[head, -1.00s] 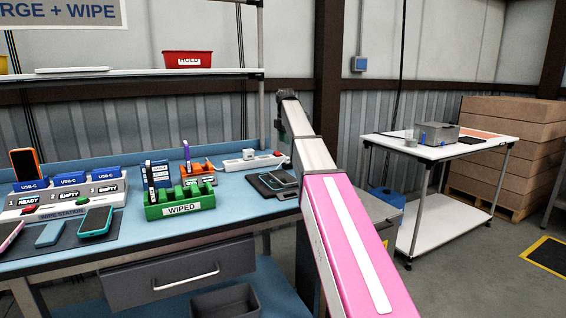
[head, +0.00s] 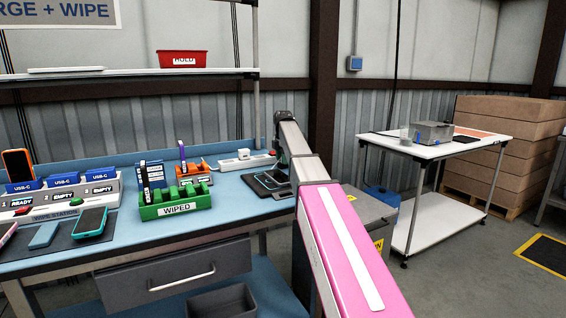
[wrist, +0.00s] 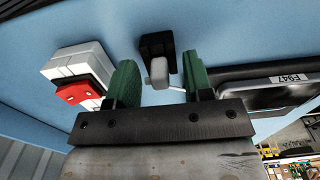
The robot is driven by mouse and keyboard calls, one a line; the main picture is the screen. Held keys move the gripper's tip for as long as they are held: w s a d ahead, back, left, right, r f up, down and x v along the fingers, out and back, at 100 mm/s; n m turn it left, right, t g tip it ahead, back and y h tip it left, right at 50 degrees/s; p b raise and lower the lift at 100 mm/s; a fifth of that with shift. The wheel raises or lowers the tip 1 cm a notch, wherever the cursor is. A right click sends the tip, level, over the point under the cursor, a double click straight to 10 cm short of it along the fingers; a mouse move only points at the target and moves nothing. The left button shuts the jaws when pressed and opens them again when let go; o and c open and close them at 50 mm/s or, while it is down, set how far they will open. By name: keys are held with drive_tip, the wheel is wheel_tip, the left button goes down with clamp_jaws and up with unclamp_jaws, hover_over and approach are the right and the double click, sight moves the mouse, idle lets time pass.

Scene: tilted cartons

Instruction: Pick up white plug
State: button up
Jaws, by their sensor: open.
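A small white-grey plug (wrist: 158,72) shows in the wrist view, with a thin pale cable at its lower right. It is in front of a small black block (wrist: 157,46) on the blue bench; whether it is seated in the block I cannot tell. My gripper (wrist: 159,63) is open, with one green finger to the left of the plug and one to the right. Gaps show on both sides of the plug. In the head view, my arm's end hides most of the gripper and the plug.
A white power strip (wrist: 78,68) with a red switch lies left of the fingers. In the head view, a green WIPED rack (head: 175,203) and a phone charging station (head: 60,200) stand further left on the bench.

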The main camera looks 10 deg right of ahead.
clamp_jaws()
drive_tip(key=shift+r, duration=0.1)
wheel_tip(320, 180, up, 4)
drive_tip(key=shift+w+r, duration=0.1)
drive_tip(key=s+a+r, duration=0.6)
drive_tip(key=a, duration=0.4)
drive_tip(key=shift+s+r, duration=0.25)
drive_tip(key=shift+r, duration=0.05)
drive_tip(key=shift+r, duration=0.75)
idle(0.6)
drive_tip(key=shift+r, duration=1.45)
